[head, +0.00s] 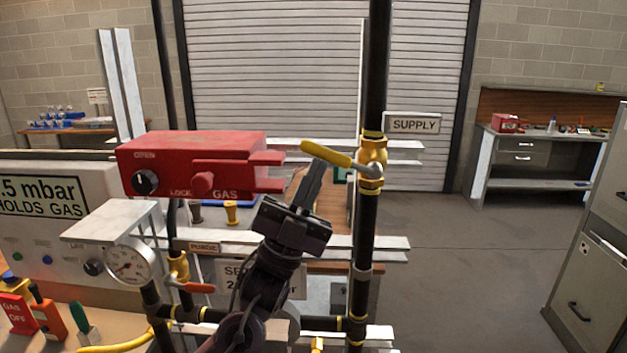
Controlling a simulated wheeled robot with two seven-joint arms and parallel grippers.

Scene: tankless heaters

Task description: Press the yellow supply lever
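The yellow supply lever (327,154) sticks out to the left from a brass valve (371,160) on the black vertical pipe (365,235). A sign reading SUPPLY (412,123) is beside the valve. The lever lies nearly level, its left end a little higher. My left gripper (317,163) reaches up from below, its fingertips at the lever's underside. The fingers look close together, with no clear gap. I cannot tell whether they touch the lever. My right gripper is not in view.
A red box marked GAS (213,165) stands close left of the fingers. Lower left are a pressure gauge (129,264) and an orange-red purge lever (196,287). White rails (380,243) cross behind. Open floor (450,270) lies right of the pipe, before a filing cabinet (590,260).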

